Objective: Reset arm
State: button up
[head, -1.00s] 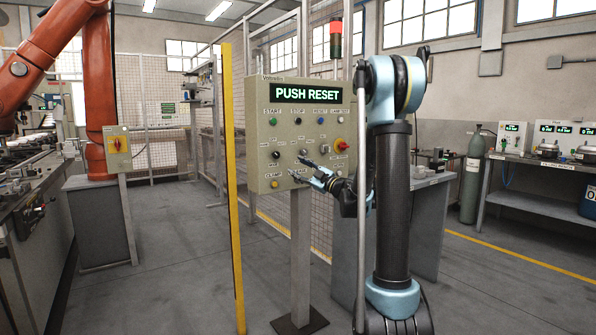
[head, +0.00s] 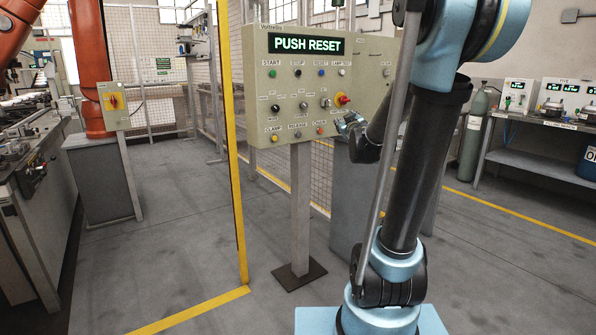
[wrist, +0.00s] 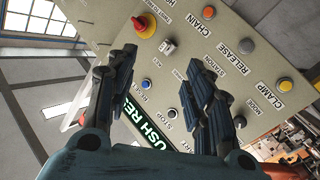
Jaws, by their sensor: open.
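The beige control panel (head: 375,112) stands on a grey post, its lit display (head: 306,45) reading PUSH RESET. The blue RESET button (head: 321,73) is in the panel's upper row; it also shows in the wrist view (wrist: 146,83), between my fingers in the picture. My gripper (head: 348,124) is at the panel's lower right, partly hidden by my arm in the head view. In the wrist view my gripper (wrist: 165,85) is open and empty, its fingers spread and pointing toward the panel face. I cannot tell the exact gap to the panel.
A red knob on yellow (head: 342,99) sits on the panel's right side. A yellow post (head: 232,150) stands left of the panel. A grey cabinet (head: 345,205) is behind my arm. A bench (head: 530,165) is at right. The floor at left centre is clear.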

jog(key=s+d+f+m+g+h, duration=0.2)
jog(key=s+d+f+g, duration=0.15)
jog(key=s+f, duration=0.4)
jog(key=s+d+f+m+g+h, duration=0.1)
jog(key=s+d+f+m+g, duration=0.2)
jog(key=s+f, duration=0.45)
jog(key=s+a+f+g+y, duration=0.1)
jog(key=s+a+f+g, duration=0.1)
jog(key=s, duration=0.6)
jog(key=s+a+f+g, duration=0.2)
jog(key=s+f+g, duration=0.2)
jog(key=s, duration=0.5)
jog(key=s+a+f+g+y, duration=0.1)
jog(key=s+a+f+g, duration=0.1)
jog(key=s+f, duration=0.4)
jog(key=s+g, duration=0.1)
jog(key=s, duration=0.1)
jog(key=shift+s+y, duration=0.3)
jog(key=shift+w+a, duration=0.1)
jog(key=shift+w+f+g, duration=0.2)
jog(key=shift+w+g, duration=0.05)
jog(key=shift+w, duration=0.1)
